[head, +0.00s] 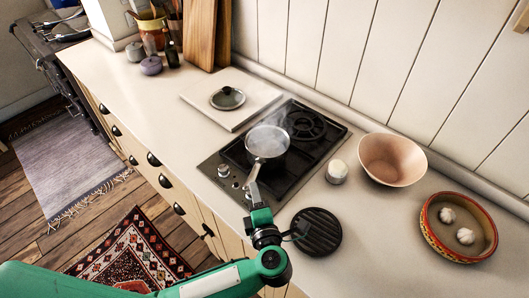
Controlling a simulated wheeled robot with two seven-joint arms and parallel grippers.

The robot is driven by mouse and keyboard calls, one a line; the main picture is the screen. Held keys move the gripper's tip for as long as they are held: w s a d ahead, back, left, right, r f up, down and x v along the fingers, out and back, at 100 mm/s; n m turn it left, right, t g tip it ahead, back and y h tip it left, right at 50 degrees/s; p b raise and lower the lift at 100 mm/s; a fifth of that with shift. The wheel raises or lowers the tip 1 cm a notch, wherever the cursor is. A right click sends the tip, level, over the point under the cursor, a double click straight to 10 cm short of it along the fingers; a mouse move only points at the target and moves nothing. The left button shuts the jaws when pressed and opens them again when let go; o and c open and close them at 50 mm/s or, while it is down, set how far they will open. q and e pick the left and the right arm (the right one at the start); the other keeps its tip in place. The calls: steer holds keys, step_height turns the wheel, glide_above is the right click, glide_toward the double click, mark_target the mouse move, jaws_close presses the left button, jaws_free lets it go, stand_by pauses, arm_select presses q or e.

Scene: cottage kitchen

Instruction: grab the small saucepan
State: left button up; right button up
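The small saucepan (267,142) is a light metal pan on the black two-burner hob. Pale steam rises from it. Its handle points toward the front of the counter, toward my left gripper (252,190). The gripper is at the handle's near end, with the green wrist just below. The fingers and the handle overlap and are too small to tell apart, so I cannot see whether they are closed on it. My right gripper is not in view.
A black round trivet (316,231), a small pale jar (337,171), a pink bowl (391,159) and a red-rimmed dish (431,236) stand to the right.

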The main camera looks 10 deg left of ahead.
mark_target(253, 175)
arm_select(q)
steer(key=x, duration=0.2)
steer(key=shift+w+a, duration=0.1)
steer(key=shift+w, duration=0.25)
steer(key=p+x, duration=0.2)
steer(key=x, duration=0.1)
steer(key=p+x, duration=0.1)
steer(key=shift+w+d, duration=0.25)
steer(key=shift+w, duration=0.05)
steer(key=shift+w+a+f, duration=0.15)
steer(key=shift+w+f, duration=0.05)
steer(key=shift+w, duration=0.15)
jaws_close()
steer(key=shift+r, duration=0.1)
stand_by(0.6)
